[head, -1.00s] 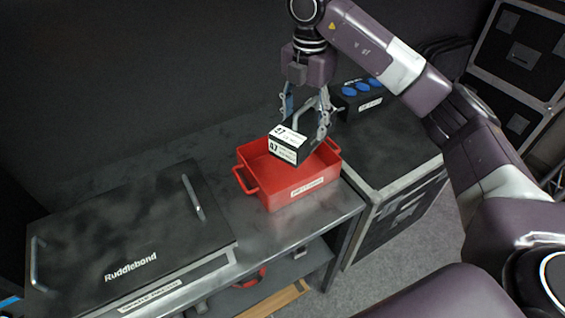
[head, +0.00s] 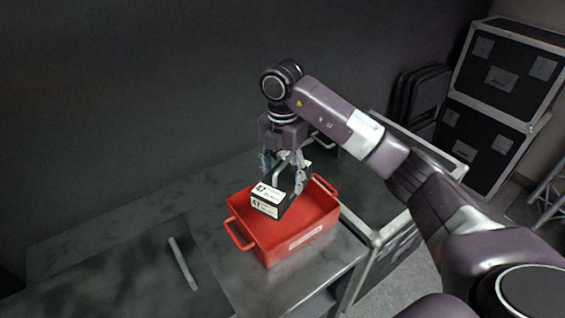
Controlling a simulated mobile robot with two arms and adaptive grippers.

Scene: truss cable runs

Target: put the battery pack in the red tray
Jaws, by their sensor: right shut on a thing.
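The battery pack (head: 267,201) is a black block with white labels marked 47. It is tilted and sits over the left-back part of the red tray (head: 300,248); from this angle I cannot tell whether it touches the tray's floor. The tray has a handle at each end and a white label on its front wall, and it stands on the dark bench top. My right gripper (head: 284,170) points down and is shut on the battery pack, with its fingers at the pack's top. My left gripper is not in the picture.
A dark lid with a metal handle (head: 182,263) lies on the bench left of the tray. A black case with metal edging (head: 370,242) stands right of it. Stacked black flight cases (head: 500,92) are at the back right.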

